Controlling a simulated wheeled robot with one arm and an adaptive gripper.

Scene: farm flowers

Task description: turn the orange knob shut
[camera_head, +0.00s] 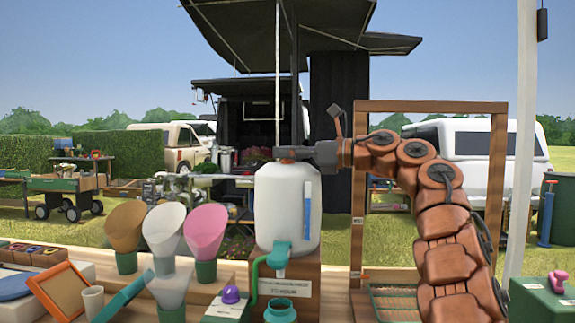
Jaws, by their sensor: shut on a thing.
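A white tank (285,208) with a blue strip up its side stands upright on a wooden box. The orange knob (287,161) is on top of the tank and only a small part of it shows under my gripper. My gripper (285,153) reaches in level from the right, over the tank's top, and is shut on the knob. The fingertips are small and dark here. How far the knob is turned cannot be told.
A teal tap (279,255) sticks out of the tank's front above a teal jar (280,311). Paper cones (205,232) stand left of it. A purple knob (231,294) sits on a green box. A wooden frame (432,107) stands behind my arm; a white pole (522,150) is to the right.

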